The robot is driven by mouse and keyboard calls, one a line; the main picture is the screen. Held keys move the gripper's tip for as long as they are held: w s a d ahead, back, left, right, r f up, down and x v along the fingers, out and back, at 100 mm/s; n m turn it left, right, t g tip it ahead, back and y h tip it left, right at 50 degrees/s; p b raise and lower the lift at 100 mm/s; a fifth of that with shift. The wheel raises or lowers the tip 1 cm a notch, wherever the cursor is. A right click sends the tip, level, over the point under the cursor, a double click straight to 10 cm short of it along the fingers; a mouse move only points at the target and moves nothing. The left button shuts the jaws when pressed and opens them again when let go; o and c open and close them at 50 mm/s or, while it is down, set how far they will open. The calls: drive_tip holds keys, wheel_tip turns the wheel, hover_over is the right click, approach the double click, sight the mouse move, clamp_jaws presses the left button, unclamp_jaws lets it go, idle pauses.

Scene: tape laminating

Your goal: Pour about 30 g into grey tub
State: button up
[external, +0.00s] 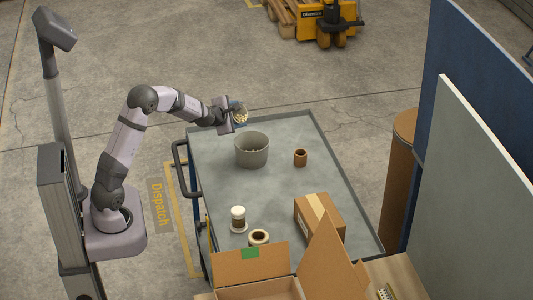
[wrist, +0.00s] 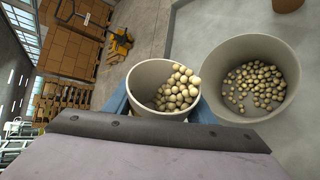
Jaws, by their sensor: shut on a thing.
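The grey tub (external: 252,151) stands upright on the cart top, with a layer of small pale round pieces on its floor, clear in the wrist view (wrist: 284,102). My gripper (external: 236,112) is shut on a smaller pale cup (wrist: 146,72), its blue fingers on either side of the cup. The cup is held above the cart's far left edge, beside and above the tub. It looks tilted, with pale round pieces (wrist: 180,90) heaped toward the tub side of its mouth. No pieces show in the air. The cup's underside is hidden.
A white-lidded jar (external: 238,219), a tape roll (external: 259,237), a closed carton (external: 319,217) and an open box (external: 265,268) are toward the front. Panels stand at right.

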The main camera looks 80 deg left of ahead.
drive_tip(key=shift+f+b, duration=0.25)
drive_tip(key=shift+b, duration=0.6)
drive_tip(key=n+t+h+b, duration=0.1)
drive_tip(key=b, duration=0.2)
drive_tip(key=shift+r+b, duration=0.35)
drive_tip(key=n+b, duration=0.1)
drive_tip(key=b, duration=0.2)
drive_tip(key=shift+f+h+b, duration=0.3)
drive_tip(key=shift+h+b, duration=0.05)
drive_tip(key=shift+h, duration=0.05)
drive_tip(key=shift+b, duration=0.4)
drive_tip(key=s+a+f+n+t+h+b, duration=0.1)
drive_tip(key=f+b, duration=0.1)
drive_tip(key=b, duration=0.3)
drive_tip(key=a+f+n+t+h+b, duration=0.1)
drive_tip(key=f+n+b, duration=0.1)
drive_tip(key=b, duration=0.3)
drive_tip(key=s+a+f+n+t+h+b, duration=0.1)
drive_tip(key=f+t+b, duration=0.1)
drive_tip(key=f+b, duration=0.2)
drive_tip(key=shift+s+a+b, duration=0.1)
drive_tip(key=shift+s+b, duration=0.2)
drive_tip(key=shift+b, duration=0.8)
drive_tip(key=shift+n, duration=0.3)
